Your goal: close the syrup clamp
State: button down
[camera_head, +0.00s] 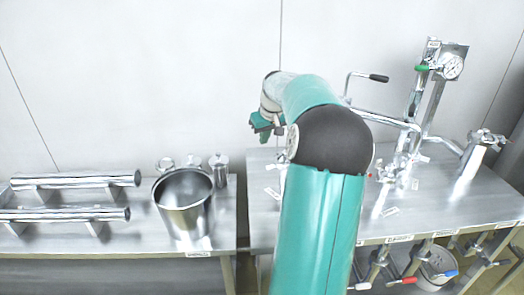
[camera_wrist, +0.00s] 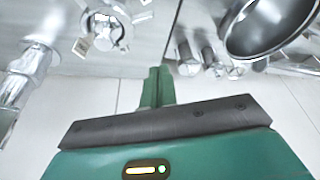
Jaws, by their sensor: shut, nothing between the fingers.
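A shiny round metal fitting with clamp-like parts (camera_wrist: 108,30) stands at the upper left of the wrist view, with white labels around it. I cannot tell for certain that it is the syrup clamp, nor whether it is open. My gripper (camera_wrist: 157,85) shows in the wrist view with its green fingers together and nothing between them. It is apart from the fitting, to its lower right in that view. In the head view my gripper (camera_head: 264,125) is at the end of my bent arm, above the back of the right table. My arm hides part of that table.
A steel bucket (camera_head: 184,200) and small metal cylinders (camera_head: 219,168) stand on the left table, beside metal bars (camera_head: 70,215). Pipes with a pressure gauge (camera_head: 452,67) rise from the right table (camera_head: 440,215). A narrow gap separates the tables. The wall is close behind.

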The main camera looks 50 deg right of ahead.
aim_at(271, 165)
jog(key=x, duration=0.9)
jog(key=shift+s+a+f, duration=0.1)
jog(key=shift+s+a, duration=0.1)
jog(key=shift+s, duration=0.65)
jog(key=shift+s+a, duration=0.2)
jog(key=shift+s, duration=0.7)
jog(key=shift+s+a+f, duration=0.1)
jog(key=shift+s+a, duration=0.05)
jog(key=shift+s, duration=0.7)
jog(key=shift+w, duration=0.15)
